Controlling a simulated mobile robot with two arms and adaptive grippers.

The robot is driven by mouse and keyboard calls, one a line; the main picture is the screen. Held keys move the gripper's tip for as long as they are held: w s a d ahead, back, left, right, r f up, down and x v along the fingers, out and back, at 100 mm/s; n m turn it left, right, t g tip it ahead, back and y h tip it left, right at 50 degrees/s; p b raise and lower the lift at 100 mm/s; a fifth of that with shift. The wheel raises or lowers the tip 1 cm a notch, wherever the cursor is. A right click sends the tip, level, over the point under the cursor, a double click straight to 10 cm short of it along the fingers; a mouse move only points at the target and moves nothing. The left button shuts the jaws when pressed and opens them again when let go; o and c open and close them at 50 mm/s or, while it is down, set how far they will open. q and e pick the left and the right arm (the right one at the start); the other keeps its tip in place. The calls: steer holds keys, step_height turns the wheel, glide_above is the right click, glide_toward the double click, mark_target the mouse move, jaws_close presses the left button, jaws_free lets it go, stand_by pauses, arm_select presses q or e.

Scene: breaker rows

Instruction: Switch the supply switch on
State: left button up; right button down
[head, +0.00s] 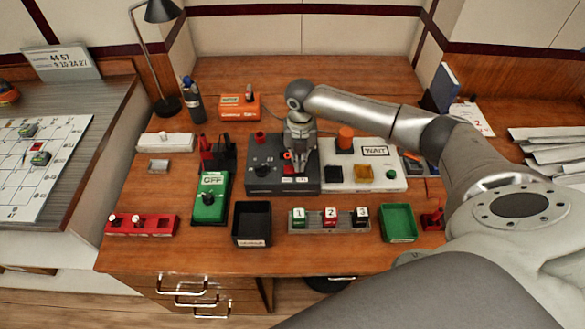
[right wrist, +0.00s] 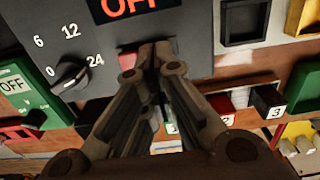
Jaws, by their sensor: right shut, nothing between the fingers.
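The dark grey supply box (head: 262,185) stands mid-desk; it also shows in the right wrist view (right wrist: 195,35). Its front has a black dial (right wrist: 70,73) with marks 0, 6, 12 and 24; the pointer is near 0. A red display reading OFF (right wrist: 130,5) is partly cut off at the top. My right gripper (head: 299,168) points down over the right part of this box, shut and empty. In the right wrist view its fingertips (right wrist: 152,50) overlap the panel right of the dial.
A white box marked WAIT (head: 365,180) stands right of the supply. A green OFF box (head: 212,208) stands to the left. In front are a black tray (head: 250,239), a numbered block row (head: 330,228) and a green tray (head: 398,236). Bare desk lies near the front edge.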

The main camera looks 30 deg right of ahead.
steer(key=shift+f+b, duration=0.5)
steer(key=shift+f, duration=0.2)
steer(key=shift+r, duration=0.1)
steer(key=shift+r+p, duration=2.6)
steer(key=shift+r, duration=0.95)
steer(key=shift+f, duration=0.1)
